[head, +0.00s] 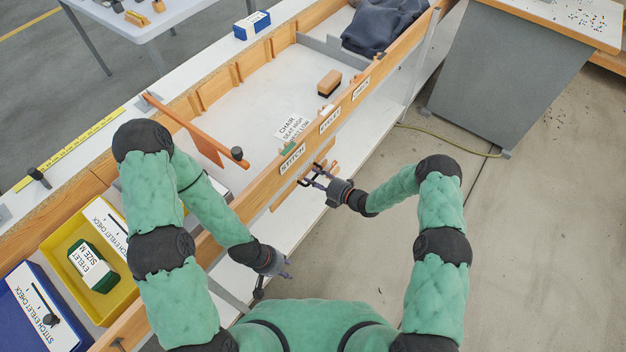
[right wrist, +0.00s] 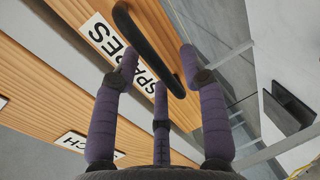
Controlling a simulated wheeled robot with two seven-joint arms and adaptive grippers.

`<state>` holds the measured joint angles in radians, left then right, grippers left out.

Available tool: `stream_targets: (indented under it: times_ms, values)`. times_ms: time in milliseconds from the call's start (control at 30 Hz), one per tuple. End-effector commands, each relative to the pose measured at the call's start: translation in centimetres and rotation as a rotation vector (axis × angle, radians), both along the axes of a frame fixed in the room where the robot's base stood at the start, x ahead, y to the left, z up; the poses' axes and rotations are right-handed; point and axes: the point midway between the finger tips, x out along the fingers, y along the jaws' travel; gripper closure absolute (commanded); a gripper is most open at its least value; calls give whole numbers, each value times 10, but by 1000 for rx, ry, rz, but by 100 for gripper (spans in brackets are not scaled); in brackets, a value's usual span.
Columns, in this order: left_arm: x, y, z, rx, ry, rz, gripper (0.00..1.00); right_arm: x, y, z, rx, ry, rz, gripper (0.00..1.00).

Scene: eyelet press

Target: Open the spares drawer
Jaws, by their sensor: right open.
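The spares drawer's wooden front (right wrist: 85,55) fills the upper left of the right wrist view, with a white label reading SPARES (right wrist: 108,48). Its black bar handle (right wrist: 148,45) runs beside the label. My right gripper (right wrist: 158,68) is open, with its fingers on either side of the handle in the picture; I cannot tell whether they touch it. In the head view my right gripper (head: 312,181) is at the bench front below the STITCH sign and partly covers the drawer. My left gripper (head: 284,269) hangs lower, away from the drawer; its finger opening is unclear.
The bench's wooden front rail (head: 255,190) carries several signs, including STITCH (head: 292,158). A yellow tray (head: 65,240) holds a green-and-white box (head: 92,267). A grey cabinet (head: 500,80) stands at the right. A hose (head: 450,146) lies on the open floor.

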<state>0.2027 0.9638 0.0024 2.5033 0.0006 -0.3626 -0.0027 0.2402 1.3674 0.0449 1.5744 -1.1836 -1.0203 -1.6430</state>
Motion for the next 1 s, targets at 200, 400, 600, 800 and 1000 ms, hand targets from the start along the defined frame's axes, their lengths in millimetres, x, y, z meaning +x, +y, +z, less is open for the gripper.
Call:
stream_targets:
  times_ms: [200,400,600,800,1000]
  values:
    - [0,0,-3,0,0,0,60,5,8,-2,1,2,0,57]
    - [0,0,-3,0,0,0,60,6,8,-2,1,2,0,57]
    - [0,0,-3,0,0,0,60,6,8,-2,1,2,0,100]
    - [0,0,-3,0,0,0,60,5,8,-2,1,2,0,100]
    - [0,0,0,0,0,0,60,-3,12,-1,1,4,-1,100]
